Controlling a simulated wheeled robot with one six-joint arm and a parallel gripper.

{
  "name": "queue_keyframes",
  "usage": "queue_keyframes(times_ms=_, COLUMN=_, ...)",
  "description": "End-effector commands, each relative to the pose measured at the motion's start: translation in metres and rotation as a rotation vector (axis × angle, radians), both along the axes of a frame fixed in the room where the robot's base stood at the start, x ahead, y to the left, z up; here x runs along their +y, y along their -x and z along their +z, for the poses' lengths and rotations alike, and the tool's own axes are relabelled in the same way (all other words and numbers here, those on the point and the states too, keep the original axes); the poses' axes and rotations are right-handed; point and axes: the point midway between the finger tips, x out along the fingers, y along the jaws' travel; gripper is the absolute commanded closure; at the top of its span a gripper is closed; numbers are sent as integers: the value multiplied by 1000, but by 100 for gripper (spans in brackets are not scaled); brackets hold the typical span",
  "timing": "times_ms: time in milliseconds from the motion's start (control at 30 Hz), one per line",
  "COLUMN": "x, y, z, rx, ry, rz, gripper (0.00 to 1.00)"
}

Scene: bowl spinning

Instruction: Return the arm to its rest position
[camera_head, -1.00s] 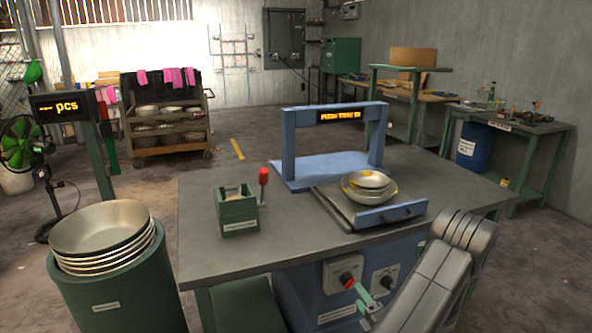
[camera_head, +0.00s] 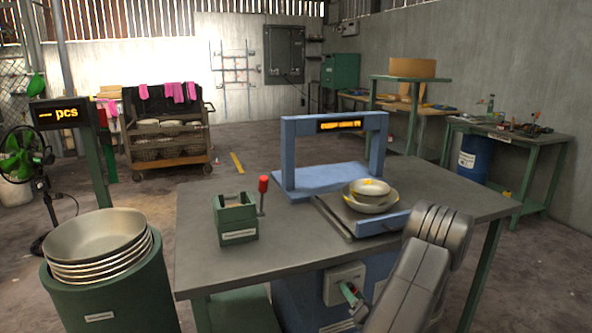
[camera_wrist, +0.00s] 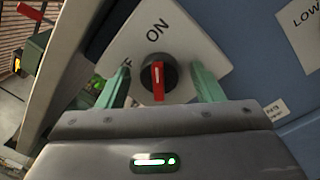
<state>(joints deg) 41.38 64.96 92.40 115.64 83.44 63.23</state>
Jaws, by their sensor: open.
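My gripper (camera_head: 350,294) is open in front of the switch plate (camera_head: 335,276) on the blue machine under the table. In the wrist view, its two green fingers (camera_wrist: 163,84) stand apart on either side of a black round knob (camera_wrist: 152,66) with a red pointer. The knob sits on a pale plate marked "ON", with a second, partly hidden label. I cannot tell whether the fingers touch it. In the head view, the knob is mostly hidden by my gripper, and my grey arm covers the lower right.
The grey table (camera_head: 255,258) carries a blue frame (camera_head: 288,160), bowls (camera_head: 370,193) on a tray, a green box (camera_head: 236,218) and a red-topped post (camera_head: 263,184). A green bin (camera_head: 115,298) with stacked bowls (camera_head: 97,235) stands left. Floor is open beyond the table.

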Motion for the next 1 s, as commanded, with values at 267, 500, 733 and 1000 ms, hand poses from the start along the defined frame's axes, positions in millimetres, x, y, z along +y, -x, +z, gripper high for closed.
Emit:
queue_keyframes(times_ms=267, x=0, y=0, z=-2, rx=-87, ry=241, rz=-1, gripper=40)
queue_keyframes(times_ms=500, x=1, y=0, z=-1, rx=-164, ry=453, rz=0, gripper=40)
queue_keyframes(times_ms=733, x=1, y=0, z=0, rx=-237, ry=652, rz=-1, gripper=40)
queue_keyframes(times_ms=1000, x=2, y=1, z=2, rx=-300, ry=827, rz=0, gripper=40)
